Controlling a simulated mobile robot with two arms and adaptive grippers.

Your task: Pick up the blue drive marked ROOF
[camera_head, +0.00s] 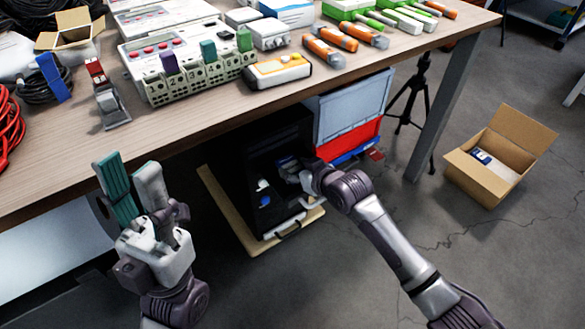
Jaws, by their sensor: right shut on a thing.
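My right gripper (305,180) reaches into the open front of a black case (240,175) under the table. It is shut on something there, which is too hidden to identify. A small blue patch (265,201) and a white patch (263,185) show inside the case, below and left of that gripper. No ROOF marking is readable. My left gripper (137,180) is open and empty in front of the table edge, its teal-padded fingers pointing up. On the table, a numbered rack (200,85) holds a purple drive (169,62), a teal drive (208,51) and a green drive (244,40).
The case stands on a pale board (225,205). A red and grey bin (350,115) and a black tripod (410,95) are beside it. An open carton (490,165) sits on the floor at right. The table's front edge is above the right gripper.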

